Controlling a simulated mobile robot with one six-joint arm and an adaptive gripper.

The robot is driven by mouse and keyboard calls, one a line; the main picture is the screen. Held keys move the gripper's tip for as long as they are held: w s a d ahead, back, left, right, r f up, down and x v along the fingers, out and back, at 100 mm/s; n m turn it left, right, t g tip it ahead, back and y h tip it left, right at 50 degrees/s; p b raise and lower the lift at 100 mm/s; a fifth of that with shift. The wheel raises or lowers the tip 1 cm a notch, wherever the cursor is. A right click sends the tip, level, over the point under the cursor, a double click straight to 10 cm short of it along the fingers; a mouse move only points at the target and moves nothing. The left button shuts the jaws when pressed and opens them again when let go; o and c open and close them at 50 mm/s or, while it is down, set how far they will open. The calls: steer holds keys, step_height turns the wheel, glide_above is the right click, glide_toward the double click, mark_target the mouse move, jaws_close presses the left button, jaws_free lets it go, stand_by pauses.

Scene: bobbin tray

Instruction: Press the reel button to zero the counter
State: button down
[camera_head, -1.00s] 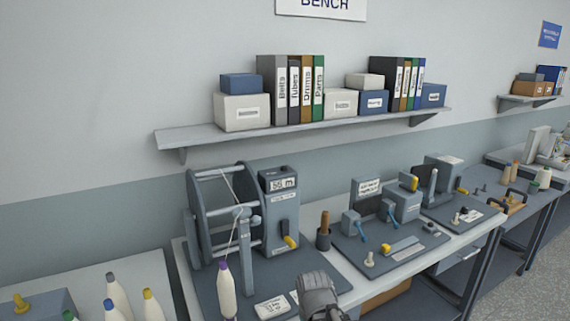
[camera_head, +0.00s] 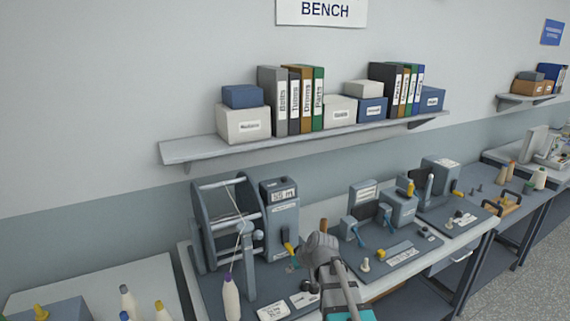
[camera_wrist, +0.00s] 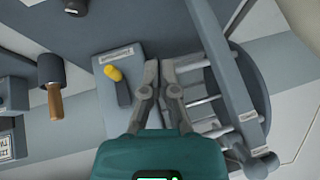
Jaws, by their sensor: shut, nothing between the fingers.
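The reel machine's grey counter box (camera_head: 280,225) stands on the bench, with a small display (camera_head: 283,194) on top that seems to read 55 m. A yellow-handled lever (camera_head: 289,250) is on its front. The reel (camera_head: 228,222) with pale bars is to its left. In the wrist view the counter box (camera_wrist: 122,90), yellow lever (camera_wrist: 113,73) and reel bars (camera_wrist: 203,100) show. My gripper (camera_head: 316,246) is in front and right of the box. In the wrist view its shut, empty fingers (camera_wrist: 159,66) lie over the box's edge beside the reel. I cannot make out the button.
A white thread cone (camera_head: 231,297) stands before the reel. A dark cup with a wooden-handled tool (camera_wrist: 54,100) is near the box. A board with clamps (camera_head: 385,255) lies to the right. A shelf (camera_head: 200,150) with binders and boxes hangs above.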

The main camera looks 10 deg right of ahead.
steer(key=w+d+r+t+p, duration=0.3)
steer(key=w+r+p, duration=0.4)
steer(key=w+r, duration=0.3)
steer(key=w+d+r+t+p, duration=0.4)
steer(key=w+r, duration=0.5)
steer(key=r, duration=0.6)
steer(key=t+p, duration=0.1)
steer(key=p, duration=0.1)
steer(key=shift+w+d+r+m+t+y+p, duration=0.25)
steer(key=shift+w+r+m+t+y+p, duration=0.05)
steer(key=shift+w+r+t+y+p, duration=0.1)
steer(key=shift+f, duration=0.1)
steer(key=b, duration=0.3)
glide_above(287, 183)
steer(key=f, duration=0.2)
steer(key=shift+w+d+f, duration=0.25)
steer(key=shift+d+f, duration=0.1)
steer(key=shift+d, duration=0.05)
steer(key=shift+w+a+f, duration=0.1)
steer(key=shift+f, duration=0.2)
steer(key=shift+s+a+f+b, duration=0.1)
steer(key=shift+s+f+b, duration=0.15)
steer(key=shift+f+b, duration=0.8)
steer(key=shift+a+f+b, duration=0.15)
steer(key=shift+f+b, duration=0.45)
steer(key=shift+b, duration=0.2)
